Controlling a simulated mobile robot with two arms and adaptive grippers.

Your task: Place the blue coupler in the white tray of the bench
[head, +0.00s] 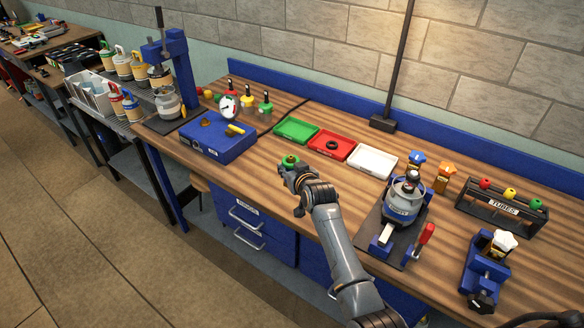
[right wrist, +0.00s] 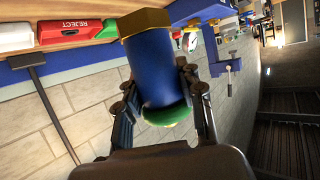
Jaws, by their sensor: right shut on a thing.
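My right gripper (head: 292,168) is shut on the blue coupler, above the front part of the wooden bench. In the right wrist view the coupler (right wrist: 157,65) is a blue cylinder with a brass hex end and a green end, between the two fingers of the gripper (right wrist: 163,100). In the head view only the coupler's green and brass end (head: 290,160) shows above the fingers. The white tray (head: 372,161) lies on the bench, behind and right of the gripper, and looks empty. Its edge shows in the right wrist view (right wrist: 14,38). My left gripper is out of view.
A red tray (head: 347,153) with a dark ring in it and an empty green tray (head: 296,131) lie left of the white tray. A blue box (head: 214,142) stands left of the gripper. A clamp stand with a grey canister (head: 401,205) stands right of the white tray.

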